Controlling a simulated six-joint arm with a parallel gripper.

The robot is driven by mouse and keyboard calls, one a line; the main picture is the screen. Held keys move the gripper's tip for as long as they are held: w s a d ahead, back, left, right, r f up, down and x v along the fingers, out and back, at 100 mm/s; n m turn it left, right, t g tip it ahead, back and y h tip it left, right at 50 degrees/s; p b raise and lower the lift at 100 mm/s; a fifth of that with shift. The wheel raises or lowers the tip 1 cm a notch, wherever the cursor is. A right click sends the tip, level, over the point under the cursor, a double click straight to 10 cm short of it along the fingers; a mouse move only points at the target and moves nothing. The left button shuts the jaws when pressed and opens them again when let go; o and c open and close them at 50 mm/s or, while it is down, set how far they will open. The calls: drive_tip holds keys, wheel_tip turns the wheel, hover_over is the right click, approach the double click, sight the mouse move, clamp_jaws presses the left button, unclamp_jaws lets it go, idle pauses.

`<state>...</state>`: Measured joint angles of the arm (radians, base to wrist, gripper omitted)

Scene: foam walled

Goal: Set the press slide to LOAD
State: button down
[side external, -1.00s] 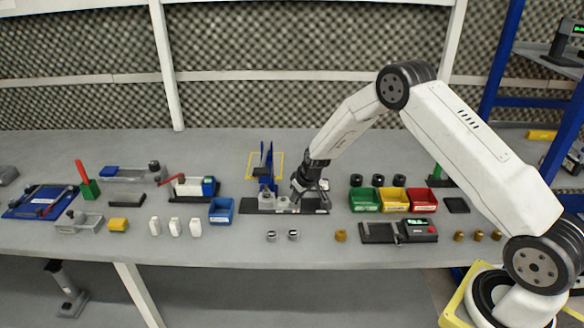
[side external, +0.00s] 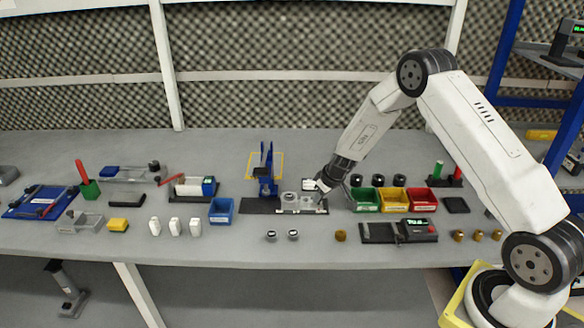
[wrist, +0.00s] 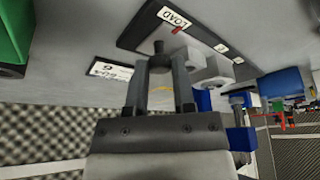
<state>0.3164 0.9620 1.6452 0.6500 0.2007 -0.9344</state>
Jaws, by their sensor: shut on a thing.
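The press slide is a pale grey carriage (side external: 291,201) on a long dark base plate (side external: 256,207), and it sits on the plate's right part. The blue press (side external: 267,172) stands behind it, left of my gripper. My gripper (side external: 322,190) is at the slide's right end. In the wrist view my gripper (wrist: 160,72) has its fingers on either side of a dark upright knob (wrist: 158,48), shut on it. A white LOAD label (wrist: 201,18) lies on the plate close to the knob. The side external view largely hides the knob.
Green (side external: 365,200), yellow (side external: 393,200) and red (side external: 422,200) bins stand just right of my gripper. A blue bin (side external: 221,211) stands left of the plate. Two small silver-and-black parts (side external: 282,235) lie in front. Dark round parts stand behind the coloured bins.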

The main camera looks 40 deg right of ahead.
drive_tip(key=shift+s+d, duration=0.35)
drive_tip(key=shift+d, duration=0.05)
drive_tip(key=shift+c, duration=2.2)
unclamp_jaws()
drive_tip(key=shift+s, duration=0.1)
drive_tip(key=shift+r, duration=0.2)
drive_tip(key=v, duration=0.7)
drive_tip(key=shift+r, duration=0.2)
drive_tip(key=shift+s, duration=0.15)
